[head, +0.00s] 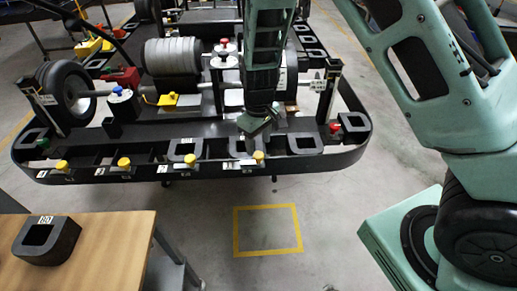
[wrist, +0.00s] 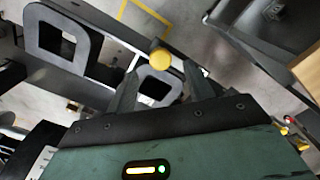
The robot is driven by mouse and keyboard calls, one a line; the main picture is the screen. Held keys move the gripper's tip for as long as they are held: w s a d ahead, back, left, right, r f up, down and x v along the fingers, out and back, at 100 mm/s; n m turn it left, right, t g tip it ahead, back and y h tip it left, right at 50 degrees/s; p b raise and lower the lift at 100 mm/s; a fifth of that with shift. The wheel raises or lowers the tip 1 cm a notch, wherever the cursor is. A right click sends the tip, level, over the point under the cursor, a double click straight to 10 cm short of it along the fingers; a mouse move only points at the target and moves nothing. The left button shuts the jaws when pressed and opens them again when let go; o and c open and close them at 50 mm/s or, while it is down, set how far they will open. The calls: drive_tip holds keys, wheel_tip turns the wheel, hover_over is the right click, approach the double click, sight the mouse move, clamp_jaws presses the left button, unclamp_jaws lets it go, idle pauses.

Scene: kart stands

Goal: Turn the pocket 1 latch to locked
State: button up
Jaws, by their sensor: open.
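A row of yellow latch knobs runs along the front rail of the black kart stand (head: 90,174), each with a small label beside it. The labels are too small to read surely, so I cannot confirm which is pocket 1. My gripper (head: 252,138) is at the rightmost knob (head: 258,156), pointing down at the rail. In the wrist view, my gripper (wrist: 162,76) has its fingers apart, and the yellow knob (wrist: 160,58) shows in line with the gap, just beyond the tips. Nothing is held. I cannot tell whether a finger touches the knob.
Square black pocket frames (head: 305,143) stand along the rail behind the knobs. A wooden table (head: 105,255) with a black block (head: 46,241) is at lower left. The floor in front, with a yellow square (head: 267,231), is clear.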

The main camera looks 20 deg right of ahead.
sight(258, 154)
drive_tip(key=shift+f, duration=2.15)
drive_tip(key=c, duration=1)
drive_tip(key=shift+o, duration=0.2)
